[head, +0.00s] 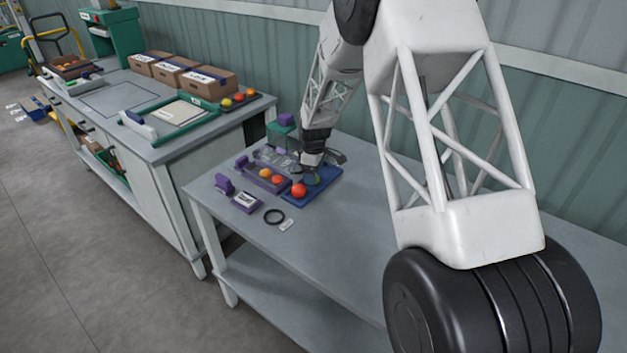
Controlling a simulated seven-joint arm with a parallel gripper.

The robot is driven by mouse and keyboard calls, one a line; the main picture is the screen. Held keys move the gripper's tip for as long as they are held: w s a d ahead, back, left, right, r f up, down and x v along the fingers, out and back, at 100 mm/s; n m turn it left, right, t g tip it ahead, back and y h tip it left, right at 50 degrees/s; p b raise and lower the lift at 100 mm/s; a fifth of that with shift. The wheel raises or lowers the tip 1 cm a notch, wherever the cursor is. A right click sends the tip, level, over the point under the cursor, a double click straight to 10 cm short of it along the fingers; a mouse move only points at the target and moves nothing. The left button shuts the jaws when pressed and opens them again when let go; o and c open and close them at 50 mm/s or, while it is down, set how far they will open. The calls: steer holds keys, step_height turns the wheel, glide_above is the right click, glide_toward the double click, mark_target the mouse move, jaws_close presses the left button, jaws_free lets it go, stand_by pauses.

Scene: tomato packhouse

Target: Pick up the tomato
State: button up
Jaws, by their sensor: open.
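A red tomato (299,190) sits on the blue mat (325,184) at its front left part on the near table. An orange tomato (277,180) and a yellow-orange one (265,173) lie in the purple-edged tray (247,170) just left of the mat. My gripper (309,178) is open above the mat, behind the red tomato and close to it. The fingers are small in this view, and I cannot tell whether they touch anything. My arm comes down from the upper right.
A purple-framed card (247,202), a black ring (274,216) and a small white label (287,225) lie in front of the tray. A green container (284,133) stands behind it. Cardboard boxes (207,83) stand on the left bench. The table's right part (350,235) is clear.

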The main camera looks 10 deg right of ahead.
steer(key=shift+f, duration=0.75)
steer(key=c, duration=0.8)
